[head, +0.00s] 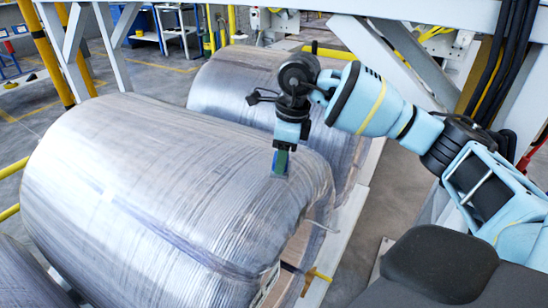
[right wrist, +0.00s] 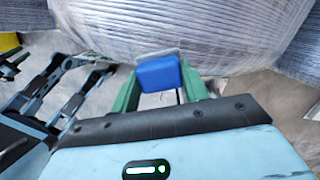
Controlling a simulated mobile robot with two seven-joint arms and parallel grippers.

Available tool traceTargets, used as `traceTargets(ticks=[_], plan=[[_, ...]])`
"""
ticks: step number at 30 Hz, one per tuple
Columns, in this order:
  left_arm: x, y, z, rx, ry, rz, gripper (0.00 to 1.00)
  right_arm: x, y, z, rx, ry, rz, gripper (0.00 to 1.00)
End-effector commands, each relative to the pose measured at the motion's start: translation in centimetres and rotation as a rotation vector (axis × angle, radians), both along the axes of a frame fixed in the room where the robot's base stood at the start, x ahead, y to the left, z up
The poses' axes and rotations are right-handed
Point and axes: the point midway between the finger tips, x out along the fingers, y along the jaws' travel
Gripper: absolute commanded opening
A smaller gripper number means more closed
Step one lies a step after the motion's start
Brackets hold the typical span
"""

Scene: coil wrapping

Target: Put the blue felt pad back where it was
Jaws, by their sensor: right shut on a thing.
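The blue felt pad (right wrist: 159,75) sits between the green fingers of my right gripper (right wrist: 156,92) in the right wrist view. The gripper is shut on it. In the head view my right gripper (head: 281,160) points down at the upper right shoulder of the large wrapped coil (head: 150,190). The pad is mostly hidden there by the fingers. In the right wrist view a thin grey edge shows just beyond the pad, in front of the coil wrap (right wrist: 185,25). I cannot tell whether the pad touches the wrap. My left gripper is not in view.
A second wrapped coil (head: 235,85) lies behind the first, and part of another shows at lower left. White steel beams (head: 390,60) stand behind my right arm. Yellow rails (head: 12,168) are at the left. Open grey floor (head: 375,225) shows at right of the coils.

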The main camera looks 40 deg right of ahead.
Motion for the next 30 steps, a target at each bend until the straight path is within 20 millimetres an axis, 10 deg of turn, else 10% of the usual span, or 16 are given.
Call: traceTargets(ticks=[9,30], plan=[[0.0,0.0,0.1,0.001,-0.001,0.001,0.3,3.4,-0.5,-0.3,0.001,-0.001,0.0,0.2],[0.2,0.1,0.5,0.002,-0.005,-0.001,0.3,4.1,-0.6,-3.9,0.0,-0.002,0.001,0.2]])
